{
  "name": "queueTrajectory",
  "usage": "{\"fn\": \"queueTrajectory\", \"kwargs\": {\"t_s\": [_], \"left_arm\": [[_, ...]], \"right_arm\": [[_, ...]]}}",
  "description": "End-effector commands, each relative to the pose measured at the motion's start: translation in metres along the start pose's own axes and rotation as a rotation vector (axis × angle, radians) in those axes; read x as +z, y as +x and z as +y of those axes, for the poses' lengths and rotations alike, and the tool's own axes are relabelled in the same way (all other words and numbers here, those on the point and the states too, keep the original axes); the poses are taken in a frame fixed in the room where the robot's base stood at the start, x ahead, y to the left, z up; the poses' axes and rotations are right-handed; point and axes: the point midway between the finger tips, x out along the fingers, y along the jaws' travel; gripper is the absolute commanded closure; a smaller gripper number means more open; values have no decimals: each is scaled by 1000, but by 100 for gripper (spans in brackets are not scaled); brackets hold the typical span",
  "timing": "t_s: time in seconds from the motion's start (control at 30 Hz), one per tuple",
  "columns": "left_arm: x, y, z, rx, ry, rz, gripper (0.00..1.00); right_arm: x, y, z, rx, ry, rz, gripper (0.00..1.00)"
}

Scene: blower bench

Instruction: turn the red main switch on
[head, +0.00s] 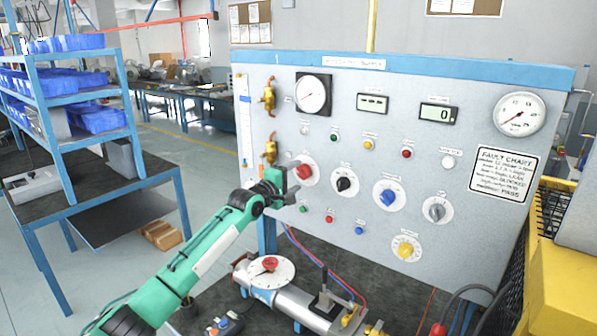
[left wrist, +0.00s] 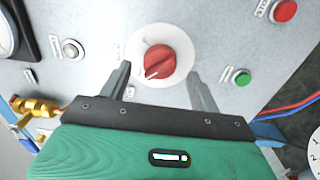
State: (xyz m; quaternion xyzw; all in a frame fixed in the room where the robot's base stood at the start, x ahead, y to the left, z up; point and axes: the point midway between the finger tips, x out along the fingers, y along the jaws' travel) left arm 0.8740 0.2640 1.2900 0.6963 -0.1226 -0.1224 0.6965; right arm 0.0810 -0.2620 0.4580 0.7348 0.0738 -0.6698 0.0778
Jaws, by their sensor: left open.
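The red main switch (head: 304,171) is a red rotary knob on a round white plate, on the grey upright panel (head: 445,240). In the left wrist view the red knob (left wrist: 160,61) sits between and just beyond the fingertips, with its pointer toward the lower left. My left gripper (head: 290,181) is open in front of the knob; its two fingers (left wrist: 160,75) lie on either side of the plate. I see no contact between fingers and knob. My right gripper is not in view.
Black (head: 346,184), blue (head: 389,195), grey (head: 437,209) and yellow (head: 406,248) knobs sit to the right. A green button (left wrist: 241,77) is close to one finger. Brass valves (head: 268,152) line the panel's left edge. A pipe (head: 300,305) lies below.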

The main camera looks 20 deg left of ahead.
Motion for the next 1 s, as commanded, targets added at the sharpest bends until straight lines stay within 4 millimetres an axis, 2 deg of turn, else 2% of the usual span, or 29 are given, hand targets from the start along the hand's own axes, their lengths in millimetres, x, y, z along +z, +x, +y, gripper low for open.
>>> {"fn": "queueTrajectory", "kwargs": {"t_s": [0.23, 0.63, 0.87, 1.0], "left_arm": [[0, 21, 0, 0, -1, 0, 37], [0, 25, 0, 0, 0, 0, 37], [0, 25, 0, 0, 0, 0, 81], [0, 25, -1, -1, 3, 0, 81]], "right_arm": [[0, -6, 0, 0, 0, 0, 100], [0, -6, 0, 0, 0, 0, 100], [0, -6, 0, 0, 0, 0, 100], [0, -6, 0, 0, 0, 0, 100]]}}
